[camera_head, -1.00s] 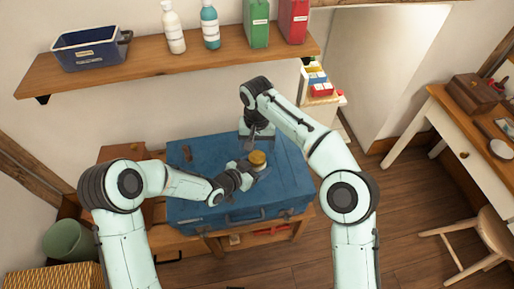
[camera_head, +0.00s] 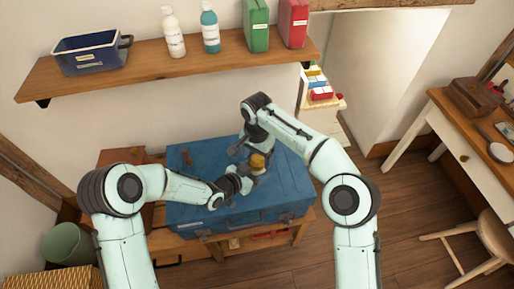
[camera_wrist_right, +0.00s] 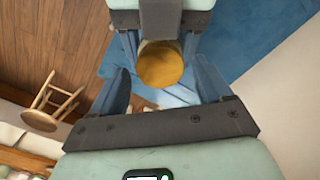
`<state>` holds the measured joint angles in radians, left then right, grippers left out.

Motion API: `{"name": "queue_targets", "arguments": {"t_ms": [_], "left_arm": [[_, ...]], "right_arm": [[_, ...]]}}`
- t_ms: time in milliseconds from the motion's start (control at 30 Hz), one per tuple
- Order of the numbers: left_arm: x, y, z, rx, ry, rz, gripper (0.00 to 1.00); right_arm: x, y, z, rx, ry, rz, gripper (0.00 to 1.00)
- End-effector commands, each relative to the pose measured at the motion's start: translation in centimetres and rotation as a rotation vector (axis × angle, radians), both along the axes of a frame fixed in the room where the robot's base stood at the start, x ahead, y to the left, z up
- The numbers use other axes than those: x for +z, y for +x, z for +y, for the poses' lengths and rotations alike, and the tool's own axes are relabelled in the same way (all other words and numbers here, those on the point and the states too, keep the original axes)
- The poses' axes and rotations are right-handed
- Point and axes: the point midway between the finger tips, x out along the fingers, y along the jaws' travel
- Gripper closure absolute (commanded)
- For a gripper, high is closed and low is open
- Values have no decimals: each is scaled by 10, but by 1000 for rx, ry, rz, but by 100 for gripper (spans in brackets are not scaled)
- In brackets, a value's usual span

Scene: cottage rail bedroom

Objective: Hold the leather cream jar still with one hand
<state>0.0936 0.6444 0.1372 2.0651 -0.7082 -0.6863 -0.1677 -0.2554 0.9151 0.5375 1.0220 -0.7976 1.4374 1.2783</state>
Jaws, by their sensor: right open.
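In the right wrist view the round lid of the jar (camera_wrist_right: 160,65) shows from above. My left gripper (camera_head: 247,171) reaches it from the left and front, its fingers on either side of the jar's body, which is mostly hidden. My right gripper (camera_head: 250,146) is above and behind the jar. In the right wrist view its two fingers (camera_wrist_right: 161,86) are spread wide, with the lid between them in the picture and a gap on both sides.
A wall shelf (camera_head: 170,66) with a blue bin, bottles and red and green boxes runs above the trunk. A dark small item (camera_head: 186,154) lies on the trunk's left part. A desk (camera_head: 455,125) and stool (camera_head: 490,230) stand at the right.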

Motion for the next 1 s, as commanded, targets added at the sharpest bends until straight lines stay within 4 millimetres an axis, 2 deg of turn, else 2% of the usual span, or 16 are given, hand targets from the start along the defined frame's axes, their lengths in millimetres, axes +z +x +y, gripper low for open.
{"name": "queue_targets", "arguments": {"t_ms": [133, 400, 433, 500, 600, 767, 1000], "left_arm": [[1, 0, 0, 0, -1, -3, 100], [1, 1, 0, 0, -1, -3, 100], [1, 1, 0, 0, -1, -3, 100], [1, 0, 0, 0, -1, -3, 100], [1, 1, 0, 0, -1, -3, 100], [1, 1, 0, 0, -1, -3, 100], [1, 1, 0, 1, -1, -3, 100]], "right_arm": [[-9, 0, -1, -1, 0, 0, 22], [-11, 0, 0, 0, 0, -1, 22], [-11, 0, 0, 0, 0, -1, 28], [-11, 0, 0, 0, 0, -1, 51], [-11, 0, 0, 0, 0, 0, 79], [-10, 0, 0, 52, 0, -1, 79], [-10, 0, 0, 414, 1, 0, 79]]}}
